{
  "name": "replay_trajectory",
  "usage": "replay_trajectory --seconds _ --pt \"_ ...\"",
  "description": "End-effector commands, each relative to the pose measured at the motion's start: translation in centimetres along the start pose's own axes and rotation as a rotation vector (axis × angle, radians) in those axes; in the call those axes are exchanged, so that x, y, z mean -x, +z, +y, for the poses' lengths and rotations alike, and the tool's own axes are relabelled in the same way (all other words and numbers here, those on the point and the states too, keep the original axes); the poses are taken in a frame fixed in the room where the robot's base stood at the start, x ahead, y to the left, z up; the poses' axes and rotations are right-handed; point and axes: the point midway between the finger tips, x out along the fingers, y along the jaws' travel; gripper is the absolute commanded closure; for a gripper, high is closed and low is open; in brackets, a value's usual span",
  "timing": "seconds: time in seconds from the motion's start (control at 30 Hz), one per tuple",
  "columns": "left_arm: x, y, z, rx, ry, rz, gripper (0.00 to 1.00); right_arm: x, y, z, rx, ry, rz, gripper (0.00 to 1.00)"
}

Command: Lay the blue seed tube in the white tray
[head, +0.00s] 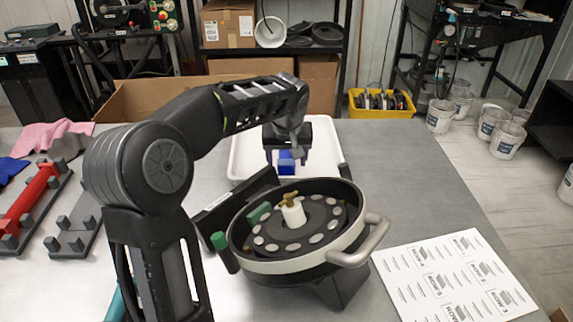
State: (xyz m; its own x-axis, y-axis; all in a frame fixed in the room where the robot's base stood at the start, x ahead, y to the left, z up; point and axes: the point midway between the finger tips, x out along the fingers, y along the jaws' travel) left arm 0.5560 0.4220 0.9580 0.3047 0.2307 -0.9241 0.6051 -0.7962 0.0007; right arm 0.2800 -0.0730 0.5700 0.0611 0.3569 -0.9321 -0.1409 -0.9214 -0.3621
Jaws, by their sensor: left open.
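The white tray (325,150) lies on the grey table behind the seed meter. A blue piece (287,167), which looks like the blue seed tube seen nearly end-on, is in the tray area just below my left gripper (287,157). My left gripper points down over the tray, and its fingers are open at the blue piece. I cannot tell whether they touch it. The lower end of the blue piece is partly hidden behind the meter rim. My right gripper is not in view.
The round seed meter (262,264) with a side handle stands in front of the tray. A red tube (32,197) rests on a rack at the left. A printed sheet (455,278) lies at right. Cardboard boxes (135,100) and a yellow bin (381,111) are behind. Table right of the tray is clear.

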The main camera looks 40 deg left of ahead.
Motion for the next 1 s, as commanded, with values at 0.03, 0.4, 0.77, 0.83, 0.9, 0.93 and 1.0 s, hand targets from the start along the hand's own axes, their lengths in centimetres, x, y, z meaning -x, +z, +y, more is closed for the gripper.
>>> replay_trajectory --seconds 0.03,0.4,0.77,0.83,0.9,0.93,1.0 --pt "1.2 -0.1 0.0 0.0 0.001 0.004 0.35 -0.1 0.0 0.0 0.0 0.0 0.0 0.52" --pt "7.7 -0.1 0.0 -0.001 0.0 0.002 0.35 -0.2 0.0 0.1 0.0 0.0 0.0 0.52" --pt "8.4 0.0 0.0 -0.001 0.0 0.0 0.35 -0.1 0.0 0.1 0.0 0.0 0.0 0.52" --pt "8.4 0.0 0.0 -0.001 0.0 0.0 0.35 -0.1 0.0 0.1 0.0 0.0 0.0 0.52" --pt "8.4 0.0 0.0 -0.001 0.0 0.0 0.35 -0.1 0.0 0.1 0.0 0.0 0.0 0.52" --pt "8.4 0.0 0.0 -0.001 0.0 0.0 0.35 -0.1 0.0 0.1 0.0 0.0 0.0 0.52" --pt "8.4 0.0 0.0 -0.001 0.0 0.0 0.35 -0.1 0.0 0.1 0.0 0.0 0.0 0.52"
